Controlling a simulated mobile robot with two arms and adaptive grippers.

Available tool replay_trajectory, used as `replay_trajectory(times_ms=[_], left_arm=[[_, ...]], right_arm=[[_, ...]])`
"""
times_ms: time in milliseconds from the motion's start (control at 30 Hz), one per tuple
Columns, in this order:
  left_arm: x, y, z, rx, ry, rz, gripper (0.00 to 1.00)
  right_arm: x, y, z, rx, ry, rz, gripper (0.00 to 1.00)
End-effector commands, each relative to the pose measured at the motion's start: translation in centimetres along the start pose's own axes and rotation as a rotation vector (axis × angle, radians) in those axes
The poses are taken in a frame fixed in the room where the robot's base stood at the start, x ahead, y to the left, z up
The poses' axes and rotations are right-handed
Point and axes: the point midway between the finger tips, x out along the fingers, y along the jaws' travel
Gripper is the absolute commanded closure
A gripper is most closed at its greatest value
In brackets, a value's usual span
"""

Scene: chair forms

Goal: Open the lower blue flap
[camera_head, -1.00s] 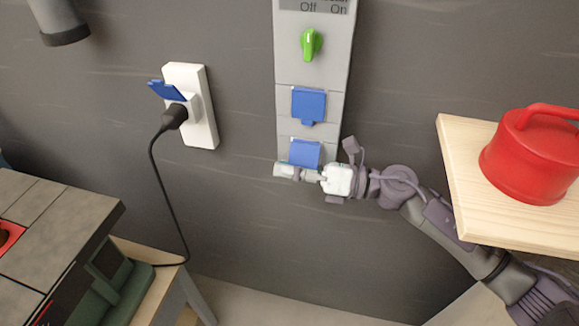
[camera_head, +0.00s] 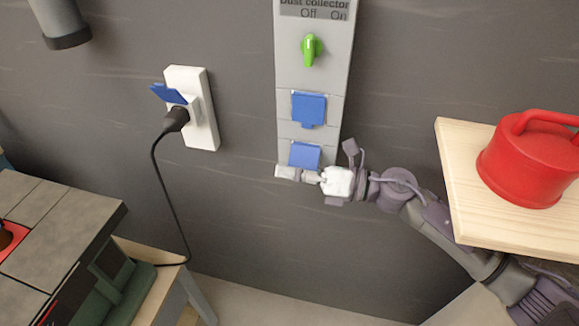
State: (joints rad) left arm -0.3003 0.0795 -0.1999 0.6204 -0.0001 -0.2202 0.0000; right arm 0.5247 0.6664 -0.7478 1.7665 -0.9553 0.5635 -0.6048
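The lower blue flap (camera_head: 305,154) is at the bottom of the grey wall panel (camera_head: 310,78) and looks closed. The upper blue flap (camera_head: 308,109) above it also looks closed. My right gripper (camera_head: 286,172) reaches in from the right, with its pale fingers pointing left along the lower flap's bottom edge. It hides that edge, and I cannot tell whether it touches the flap. Its finger gap cannot be made out. My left gripper is not in view.
A green switch (camera_head: 311,48) sits higher on the panel. Left of it is a white outlet (camera_head: 204,128) with a raised blue cover and a black plug (camera_head: 176,118). A wooden shelf (camera_head: 460,190) holding a red canister (camera_head: 530,165) stands above my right arm.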

Motion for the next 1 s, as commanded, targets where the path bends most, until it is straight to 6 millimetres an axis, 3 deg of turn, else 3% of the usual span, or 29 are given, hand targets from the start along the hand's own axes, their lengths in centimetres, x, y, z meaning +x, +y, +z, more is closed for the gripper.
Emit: replay_trajectory(times_ms=[500, 1000], left_arm=[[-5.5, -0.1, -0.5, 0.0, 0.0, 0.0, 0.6], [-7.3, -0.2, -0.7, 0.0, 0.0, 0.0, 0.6]], right_arm=[[0.0, 2.4, 0.8, 0.37, 0.0, -0.001, 1.0], [0.0, 3.0, 0.8, 0.527, -0.001, -0.002, 1.0]])
